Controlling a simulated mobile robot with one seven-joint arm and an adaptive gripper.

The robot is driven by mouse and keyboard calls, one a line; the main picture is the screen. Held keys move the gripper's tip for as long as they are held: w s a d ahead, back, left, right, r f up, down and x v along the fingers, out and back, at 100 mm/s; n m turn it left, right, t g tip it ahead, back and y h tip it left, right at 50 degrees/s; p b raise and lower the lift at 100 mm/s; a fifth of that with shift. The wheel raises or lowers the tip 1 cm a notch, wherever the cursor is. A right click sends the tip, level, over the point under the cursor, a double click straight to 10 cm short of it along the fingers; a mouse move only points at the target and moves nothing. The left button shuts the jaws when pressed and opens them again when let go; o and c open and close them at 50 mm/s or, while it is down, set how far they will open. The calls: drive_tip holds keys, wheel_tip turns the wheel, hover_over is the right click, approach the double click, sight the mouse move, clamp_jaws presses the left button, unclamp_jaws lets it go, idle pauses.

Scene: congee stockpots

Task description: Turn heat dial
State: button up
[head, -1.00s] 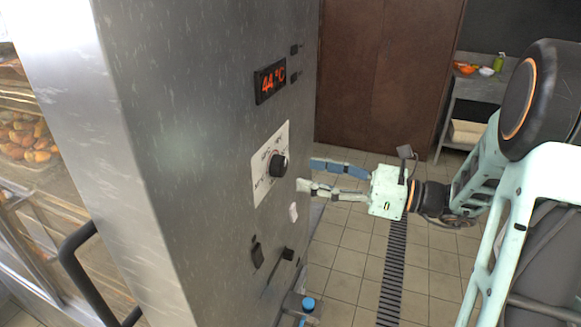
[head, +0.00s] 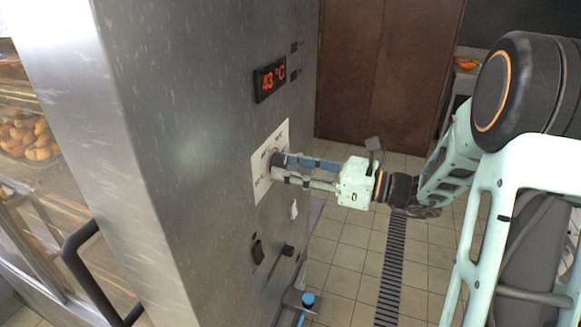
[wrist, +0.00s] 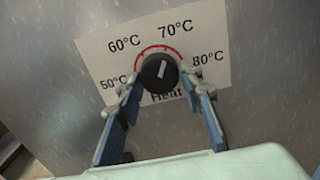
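The black heat dial (wrist: 158,73) sits on a white scale label (wrist: 205,45) on the steel panel. The label reads 50, 60, 70 and 80 °C around a red arc. The dial's white mark points up and slightly right, toward the 70 °C side. My gripper (wrist: 160,88) has one finger on each side of the dial, spread apart; firm contact cannot be made out. In the head view my gripper (head: 277,169) reaches the panel from the right and hides most of the dial. The red display (head: 270,79) above reads 43 °C.
Below the label are a small white tag (head: 294,209) and black switches (head: 258,250). A black bar handle (head: 85,265) and a glass food case (head: 30,140) are at left.

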drive_tip(key=shift+c, duration=1.4)
drive_tip(key=shift+f+n+b, duration=0.15)
drive_tip(key=shift+n+b, duration=0.15)
drive_tip(key=shift+b, duration=0.1)
drive_tip(key=n+b, duration=2.1)
drive_tip(key=b, duration=0.9)
drive_tip(key=shift+w+n, duration=0.1)
drive_tip(key=shift+n, duration=0.3)
drive_tip(key=shift+n+b, duration=0.7)
drive_tip(key=shift+b, duration=0.1)
drive_tip(key=shift+r, duration=0.3)
